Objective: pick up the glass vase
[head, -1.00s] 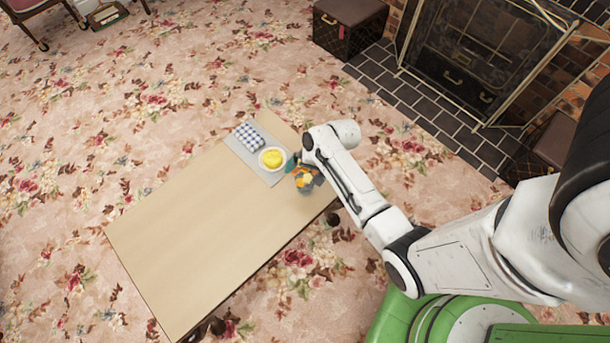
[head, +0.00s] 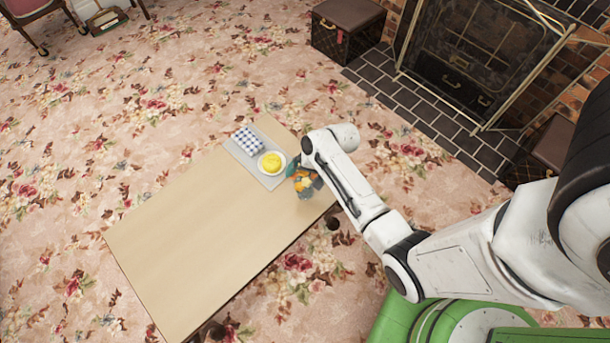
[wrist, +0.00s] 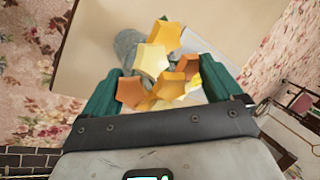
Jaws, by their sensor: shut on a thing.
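The glass vase (head: 306,194) holds orange and yellow flowers (head: 304,183) and is at the right end of the light wooden table (head: 200,240). In the wrist view the grey, see-through vase body (wrist: 127,43) shows beyond the flowers (wrist: 160,70). My gripper (wrist: 160,76) has its green fingers on either side of the flower bunch and is shut on the vase. The flowers hide the place where the fingers touch it. In the head view my wrist partly covers the gripper. I cannot tell whether the vase base touches the table.
A grey mat (head: 241,155) beside the vase carries a blue checked cloth (head: 247,140) and a white plate (head: 283,157) with a yellow item (head: 271,162). The rest of the tabletop is bare. A fireplace screen (head: 480,55) and a brown case (head: 347,28) stand beyond the table.

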